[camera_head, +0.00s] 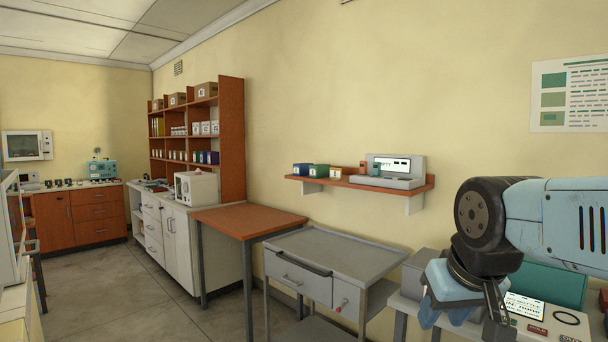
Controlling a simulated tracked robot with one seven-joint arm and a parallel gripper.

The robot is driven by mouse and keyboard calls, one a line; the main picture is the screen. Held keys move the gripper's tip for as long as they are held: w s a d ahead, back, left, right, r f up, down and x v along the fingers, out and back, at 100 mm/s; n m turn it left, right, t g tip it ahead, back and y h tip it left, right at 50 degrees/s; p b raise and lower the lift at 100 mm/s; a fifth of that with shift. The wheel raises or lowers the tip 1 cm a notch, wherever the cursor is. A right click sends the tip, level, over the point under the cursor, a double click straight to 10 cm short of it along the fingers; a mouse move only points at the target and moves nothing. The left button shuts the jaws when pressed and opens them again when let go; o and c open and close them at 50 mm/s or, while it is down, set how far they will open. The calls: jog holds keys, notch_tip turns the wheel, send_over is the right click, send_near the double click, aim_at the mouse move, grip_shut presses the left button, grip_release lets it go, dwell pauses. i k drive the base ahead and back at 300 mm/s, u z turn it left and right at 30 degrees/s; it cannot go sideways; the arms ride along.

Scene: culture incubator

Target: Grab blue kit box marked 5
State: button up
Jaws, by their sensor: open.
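A small blue kit box (302,170) stands at the left end of the wooden wall shelf, in the middle of the view. Its pale front label is too small to read, so I cannot tell its number. A green box (319,171) stands just right of it. My gripper (464,318) is at the lower right, pointing down in front of a bench, well right of the shelf and apart from the boxes. It is open, and no object shows in it.
The wall shelf (424,186) also holds reddish boxes (337,173) and a grey device (398,172) with a screen. Below are a grey drawer cart (350,256) and a wooden table (236,220). A tall bookcase (231,140) stands further left. Open floor (130,290) lies lower left.

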aim_at(301, 169)
jog(key=u, duration=1.2)
jog(key=i, duration=4.5)
jog(key=u, duration=0.05)
